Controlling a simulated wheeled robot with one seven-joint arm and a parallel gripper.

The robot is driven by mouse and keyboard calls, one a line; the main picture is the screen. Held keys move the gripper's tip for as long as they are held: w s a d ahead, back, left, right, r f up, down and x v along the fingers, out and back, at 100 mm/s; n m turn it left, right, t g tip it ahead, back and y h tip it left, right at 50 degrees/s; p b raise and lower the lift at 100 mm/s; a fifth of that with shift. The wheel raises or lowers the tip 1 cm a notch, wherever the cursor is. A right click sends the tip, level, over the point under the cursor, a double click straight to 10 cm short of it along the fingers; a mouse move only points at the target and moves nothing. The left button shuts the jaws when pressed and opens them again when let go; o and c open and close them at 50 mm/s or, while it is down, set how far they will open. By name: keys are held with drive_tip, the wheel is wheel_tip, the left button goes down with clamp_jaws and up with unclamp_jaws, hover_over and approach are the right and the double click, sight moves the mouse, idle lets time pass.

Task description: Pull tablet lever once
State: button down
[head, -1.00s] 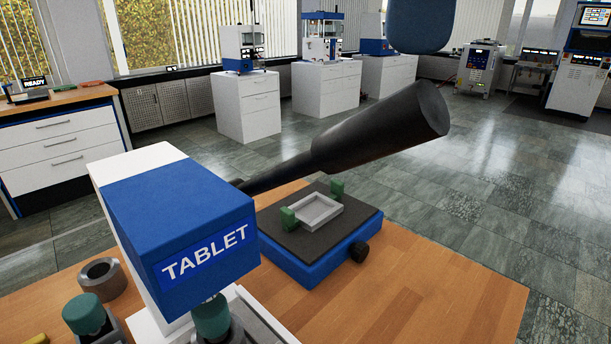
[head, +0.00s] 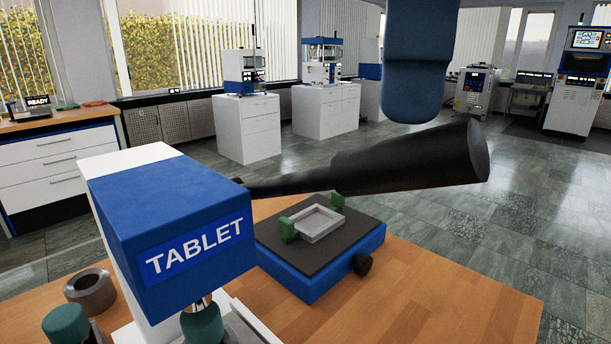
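The tablet press (head: 165,215) stands at the left front of the wooden bench, with a blue head marked TABLET. Its long black lever (head: 410,162) reaches right from behind the head, tilted slightly upward toward its thick end. The blue rounded end of my arm, which I take as my gripper (head: 415,95), comes down from the top edge just above the lever. Its lower edge is close to the lever; I cannot tell whether they touch. No separate fingers show. A green-topped part (head: 202,325) sits under the press head.
A blue device (head: 320,270) with a dark top, a grey square frame and green blocks stands behind the press, below the lever. A metal ring (head: 90,290) and a green knob (head: 66,325) are at the left front. The bench's right front is clear.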

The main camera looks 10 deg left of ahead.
drive_tip(key=shift+f+b, duration=4.35)
drive_tip(key=shift+f, duration=1.45)
wheel_tip(320, 180, up, 22)
drive_tip(key=p, duration=1.6)
drive_tip(key=shift+r, duration=0.15)
